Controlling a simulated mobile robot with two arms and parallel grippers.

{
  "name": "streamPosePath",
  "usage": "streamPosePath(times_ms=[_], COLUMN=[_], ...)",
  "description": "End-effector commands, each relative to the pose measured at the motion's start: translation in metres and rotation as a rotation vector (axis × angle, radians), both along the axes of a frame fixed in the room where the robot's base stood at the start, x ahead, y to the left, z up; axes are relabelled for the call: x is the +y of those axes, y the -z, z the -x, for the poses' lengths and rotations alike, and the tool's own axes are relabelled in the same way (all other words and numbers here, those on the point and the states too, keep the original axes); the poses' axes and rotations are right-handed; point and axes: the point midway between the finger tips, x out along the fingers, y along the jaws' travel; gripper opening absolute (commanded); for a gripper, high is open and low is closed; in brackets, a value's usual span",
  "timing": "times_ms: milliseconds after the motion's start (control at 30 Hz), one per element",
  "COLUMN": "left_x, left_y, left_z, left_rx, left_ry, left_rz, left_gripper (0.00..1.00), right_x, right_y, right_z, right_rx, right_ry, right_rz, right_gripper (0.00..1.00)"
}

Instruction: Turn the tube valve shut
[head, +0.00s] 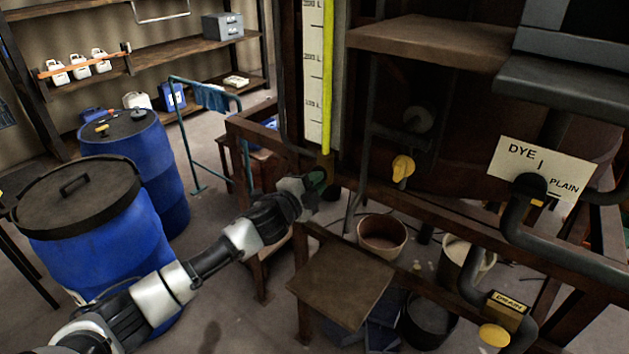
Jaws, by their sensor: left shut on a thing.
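The sight tube (327,80) runs upright beside a white scale and shows yellow along its visible length. The tube valve (319,179) is at the tube's foot, by the rusty frame. Only a small greenish part of it shows; my gripper hides most of it. My left gripper (310,185) reaches in from the lower left and is shut on the tube valve. The valve's exact angle cannot be told. My right gripper is not in view.
A yellow-handled valve (402,168) and a DRAIN valve (495,334) sit to the right. A DYE/PLAIN sign (541,168) hangs by dark pipes. A brown stool (342,275) and a bucket (382,236) stand below. Blue drums (95,235) stand at left.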

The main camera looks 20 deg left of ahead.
Motion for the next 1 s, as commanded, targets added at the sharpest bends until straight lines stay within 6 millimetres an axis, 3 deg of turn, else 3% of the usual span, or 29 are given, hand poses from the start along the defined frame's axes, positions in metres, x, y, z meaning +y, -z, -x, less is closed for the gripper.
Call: streamPosePath(times_ms=[433,1000], left_x=[-0.0005,-0.0003], left_y=[0.0068,0.0083], left_z=[0.0004,0.0004], left_rx=[-0.093,-0.117], left_ry=[-0.001,-0.001], left_rz=[-0.267,-0.332], left_gripper=[0.00,0.00], right_x=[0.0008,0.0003], right_y=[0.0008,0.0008], right_z=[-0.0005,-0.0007], right_rx=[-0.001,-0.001], right_ry=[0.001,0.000], right_rz=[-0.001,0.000], right_gripper=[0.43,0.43])
